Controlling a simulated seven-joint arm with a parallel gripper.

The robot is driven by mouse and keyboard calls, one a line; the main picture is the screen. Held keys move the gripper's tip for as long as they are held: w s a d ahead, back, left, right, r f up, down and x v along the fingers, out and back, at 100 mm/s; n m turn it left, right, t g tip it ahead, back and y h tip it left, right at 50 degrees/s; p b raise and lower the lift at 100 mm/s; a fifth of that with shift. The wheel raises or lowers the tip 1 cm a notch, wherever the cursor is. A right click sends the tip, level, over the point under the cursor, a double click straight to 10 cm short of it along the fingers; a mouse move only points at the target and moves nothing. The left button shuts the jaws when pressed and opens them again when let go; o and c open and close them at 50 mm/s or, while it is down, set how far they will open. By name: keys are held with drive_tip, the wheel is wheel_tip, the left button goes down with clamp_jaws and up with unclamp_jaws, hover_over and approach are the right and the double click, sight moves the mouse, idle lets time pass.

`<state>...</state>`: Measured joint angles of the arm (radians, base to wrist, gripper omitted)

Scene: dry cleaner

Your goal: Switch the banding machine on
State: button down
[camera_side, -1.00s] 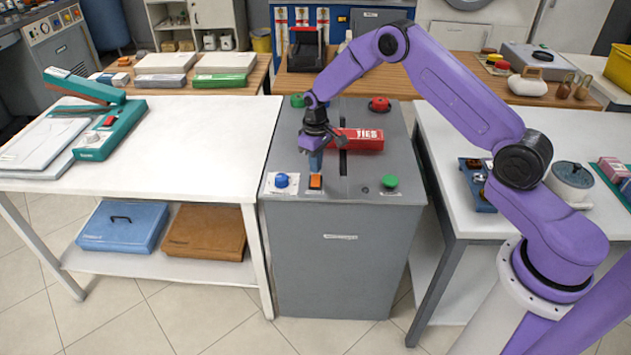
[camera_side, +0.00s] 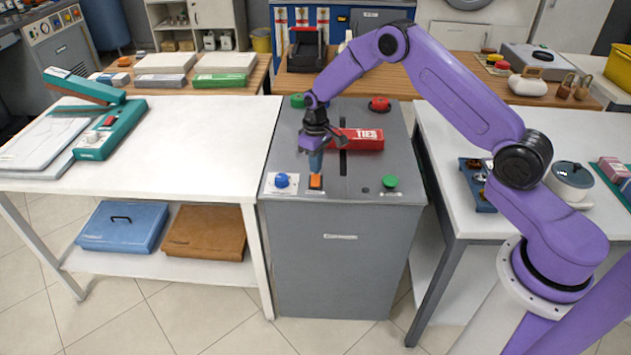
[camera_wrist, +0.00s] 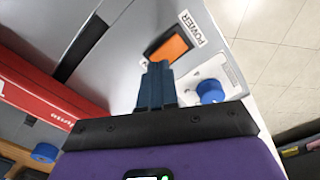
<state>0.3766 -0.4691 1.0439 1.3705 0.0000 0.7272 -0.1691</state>
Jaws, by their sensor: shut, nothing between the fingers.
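The banding machine (camera_side: 341,250) is a grey cabinet in the middle of the side view. An orange rocker switch (camera_side: 316,181) sits at its front left top edge. In the wrist view the orange switch (camera_wrist: 172,49) lies beside a label reading POWER (camera_wrist: 190,28). My gripper (camera_side: 315,171) points down with its blue fingers shut and empty, just behind and above the switch. In the wrist view the fingertips (camera_wrist: 157,68) are close to the switch's edge; I cannot tell whether they touch it.
A blue knob (camera_side: 281,180) is left of the switch and a green button (camera_side: 390,182) is to its right. A red TIES box (camera_side: 360,139) lies behind. A red button (camera_side: 380,104) and another green button (camera_side: 297,100) are at the back.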

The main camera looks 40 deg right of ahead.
sight(316, 176)
drive_tip(key=shift+f, duration=1.05)
idle(1.0)
drive_tip(key=shift+r, duration=3.5)
drive_tip(key=s+a+r+n, duration=0.2)
drive_tip(key=s+a+r, duration=0.4)
drive_tip(key=s, duration=0.3)
drive_tip(key=s+a+r+n, duration=0.2)
drive_tip(key=s+a+r, duration=0.4)
drive_tip(key=s, duration=0.2)
drive_tip(key=s+d+r+n, duration=0.2)
drive_tip(key=s+d, duration=0.1)
drive_tip(key=s, duration=0.9)
drive_tip(key=s+d+r+n, duration=0.2)
drive_tip(key=s+d+n, duration=0.1)
drive_tip(key=s, duration=1)
drive_tip(key=shift+s+n, duration=0.15)
drive_tip(key=shift+n, duration=0.15)
